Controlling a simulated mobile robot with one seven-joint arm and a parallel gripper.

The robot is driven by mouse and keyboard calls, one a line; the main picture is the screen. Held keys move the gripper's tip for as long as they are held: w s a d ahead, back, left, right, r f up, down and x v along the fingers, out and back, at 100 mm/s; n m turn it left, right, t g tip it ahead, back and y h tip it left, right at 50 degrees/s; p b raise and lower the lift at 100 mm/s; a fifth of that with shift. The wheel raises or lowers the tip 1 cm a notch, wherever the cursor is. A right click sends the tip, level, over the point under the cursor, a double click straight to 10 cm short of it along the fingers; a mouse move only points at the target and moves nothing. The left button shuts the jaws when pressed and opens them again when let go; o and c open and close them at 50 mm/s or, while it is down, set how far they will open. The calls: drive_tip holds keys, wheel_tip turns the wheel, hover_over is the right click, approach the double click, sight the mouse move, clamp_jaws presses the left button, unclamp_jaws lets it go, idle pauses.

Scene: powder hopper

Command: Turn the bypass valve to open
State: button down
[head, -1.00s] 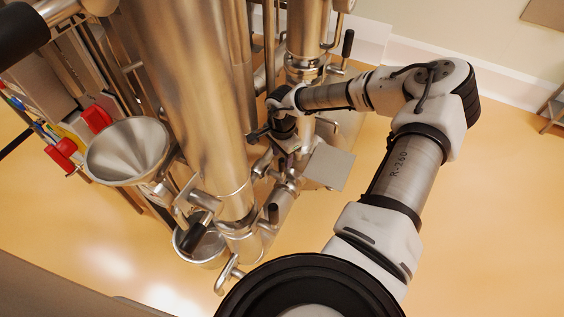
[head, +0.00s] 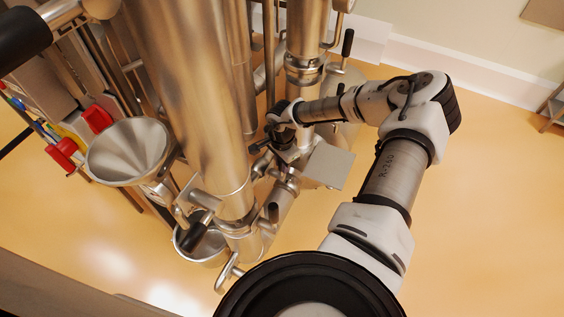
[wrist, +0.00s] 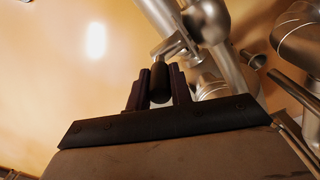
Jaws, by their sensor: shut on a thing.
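My gripper (wrist: 160,78) is shut on a black cylindrical valve handle (wrist: 159,86) in the wrist view. One dark finger lies on each side of the handle. A bent metal lever (wrist: 172,44) joins the handle to the steel pipework, and it looks like the bypass valve's lever. In the head view my gripper (head: 284,150) is low among the pipes, right of the big steel column. There the held handle is hidden, and I cannot tell the valve's exact angle.
The wide steel column (head: 190,90) stands left of my arm, with a steel funnel (head: 128,152) beside it. Other black handles (head: 195,236) stick out nearby. A square metal plate (head: 328,166) sits close right of my gripper. Open floor (head: 480,210) lies to the right.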

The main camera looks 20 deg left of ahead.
drive_tip(key=shift+w+d+g, duration=0.1)
drive_tip(key=shift+w+g, duration=0.25)
drive_tip(key=shift+g, duration=0.05)
drive_tip(key=g+b, duration=0.1)
drive_tip(key=w+g+b, duration=0.2)
drive_tip(key=shift+w+d+f+g+y+b, duration=0.15)
drive_tip(key=shift+d+f+g+y+b, duration=0.15)
drive_tip(key=shift+y, duration=0.1)
drive_tip(key=c, duration=1.3)
unclamp_jaws()
drive_tip(key=shift+o, duration=0.2)
drive_tip(key=shift+a+r, duration=0.1)
